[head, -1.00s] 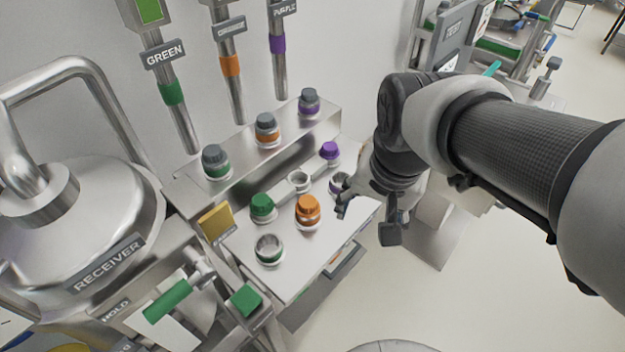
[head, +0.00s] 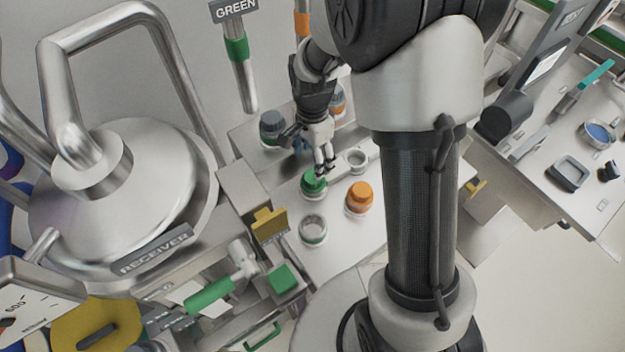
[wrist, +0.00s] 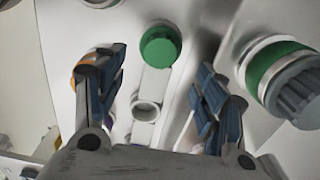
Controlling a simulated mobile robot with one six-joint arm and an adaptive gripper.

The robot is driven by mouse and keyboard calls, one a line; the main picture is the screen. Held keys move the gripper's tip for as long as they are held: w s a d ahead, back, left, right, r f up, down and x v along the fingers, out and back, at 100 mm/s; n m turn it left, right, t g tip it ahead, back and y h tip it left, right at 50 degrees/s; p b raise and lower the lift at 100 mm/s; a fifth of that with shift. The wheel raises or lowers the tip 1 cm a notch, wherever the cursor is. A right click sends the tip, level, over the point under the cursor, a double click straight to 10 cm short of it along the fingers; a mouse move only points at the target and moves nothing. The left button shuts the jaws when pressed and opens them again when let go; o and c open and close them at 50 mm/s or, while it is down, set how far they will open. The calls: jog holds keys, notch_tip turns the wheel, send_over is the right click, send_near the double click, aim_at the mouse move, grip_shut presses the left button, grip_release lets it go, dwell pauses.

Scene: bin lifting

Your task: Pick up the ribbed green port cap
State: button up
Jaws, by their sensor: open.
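The ribbed green port cap (head: 313,184) sits on the pale work plate, at the left end of a light strip. In the wrist view the green cap (wrist: 160,45) shows from above, ahead of the fingertips and roughly centred between them. My gripper (head: 325,168) points down just above and behind the cap in the head view, and its fingertips overlap the cap's upper edge there. I cannot tell whether they touch it. In the wrist view my gripper (wrist: 158,82) is open, with nothing between its blue-grey pads.
An orange cap (head: 359,196) stands right of the green one. An open green-banded port (head: 313,230) is in front, and an empty white ring (head: 356,159) is behind right. A dark-capped green-banded fitting (head: 272,127) stands on the back ledge. The receiver (head: 125,190) fills the left.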

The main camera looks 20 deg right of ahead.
aim_at(313, 182)
notch_tip(313, 182, down, 10)
jog(key=b, duration=0.2)
jog(key=shift+w+d+r+b, duration=0.1)
jog(key=shift+w+r+b, duration=0.05)
jog(key=shift+b, duration=0.25)
jog(key=shift+r, duration=0.1)
jog(key=shift+c, duration=0.6)
jog(key=c, duration=0.8)
